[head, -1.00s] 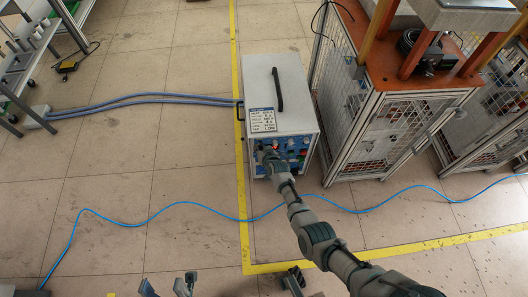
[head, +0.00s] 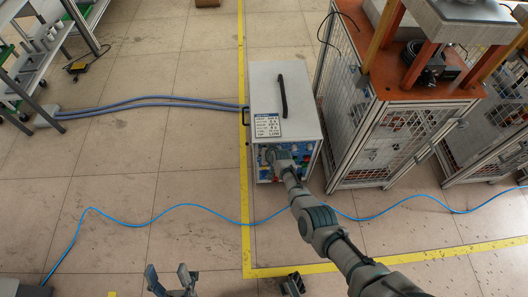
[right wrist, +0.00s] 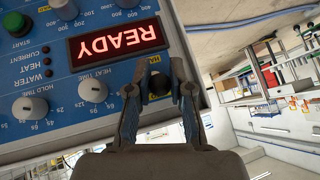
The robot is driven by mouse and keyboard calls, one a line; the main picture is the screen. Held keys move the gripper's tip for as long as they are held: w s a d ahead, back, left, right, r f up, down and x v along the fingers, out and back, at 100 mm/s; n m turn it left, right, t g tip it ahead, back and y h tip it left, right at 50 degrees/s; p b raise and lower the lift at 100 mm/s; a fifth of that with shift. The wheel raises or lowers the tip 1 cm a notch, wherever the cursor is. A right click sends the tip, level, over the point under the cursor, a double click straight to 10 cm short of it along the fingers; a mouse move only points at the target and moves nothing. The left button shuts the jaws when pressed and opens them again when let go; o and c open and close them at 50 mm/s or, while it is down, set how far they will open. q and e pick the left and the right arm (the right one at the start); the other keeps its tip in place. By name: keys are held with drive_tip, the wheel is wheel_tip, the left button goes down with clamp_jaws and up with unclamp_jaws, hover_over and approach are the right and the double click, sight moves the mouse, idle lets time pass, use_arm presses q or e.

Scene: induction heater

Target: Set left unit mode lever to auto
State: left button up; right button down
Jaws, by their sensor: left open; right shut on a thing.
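The heater unit (head: 264,80) is a white box with a black top handle and a blue front panel. My right arm reaches its panel in the head view, where the right gripper (head: 268,153) largely hides the controls. In the right wrist view the panel (right wrist: 65,70) appears upside down. My right gripper (right wrist: 158,92) has its fingers on both sides of a dark round-ended lever (right wrist: 158,85) and is shut on it. The yellow labels around the lever are partly covered, so its setting is unclear. My left gripper (head: 170,279) is open and empty, low in the head view, away from the unit.
A lit READY display (right wrist: 117,40), white timer knobs (right wrist: 92,90) and a green start button (right wrist: 14,23) are near the lever. A caged orange-topped bench (head: 400,75) stands right of the unit. A blue cable (head: 190,205) crosses the open floor.

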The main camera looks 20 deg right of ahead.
drive_tip(key=shift+w+r, duration=0.2)
drive_tip(key=c, duration=1.2)
unclamp_jaws()
drive_tip(key=shift+o, duration=0.9)
drive_tip(key=shift+f, duration=0.15)
drive_tip(key=shift+s, duration=0.1)
drive_tip(key=v, duration=1.1)
drive_tip(key=shift+s+r, duration=0.25)
drive_tip(key=shift+d, duration=0.1)
